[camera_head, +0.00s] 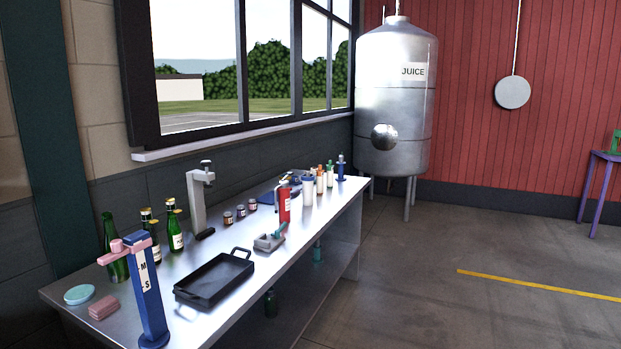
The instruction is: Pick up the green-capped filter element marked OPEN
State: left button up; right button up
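On the far part of the metal bench (215,318), several small upright pale items stand in a row. One has an orange top (320,180). The pale one beside it (330,177) seems to have a darker, perhaps greenish, top. They are too small for me to read any OPEN marking, so I cannot tell which is the filter element. Neither of my grippers shows in the head view.
A black tray (212,279), a blue stand with a pink arm (150,305), green bottles (175,237), a grey stand (199,205) and a red canister (283,204) stand on the bench. A steel JUICE tank (395,100) stands beyond. Floor at right is largely clear.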

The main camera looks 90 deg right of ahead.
aim_at(330, 168)
jog(key=z, duration=2.95)
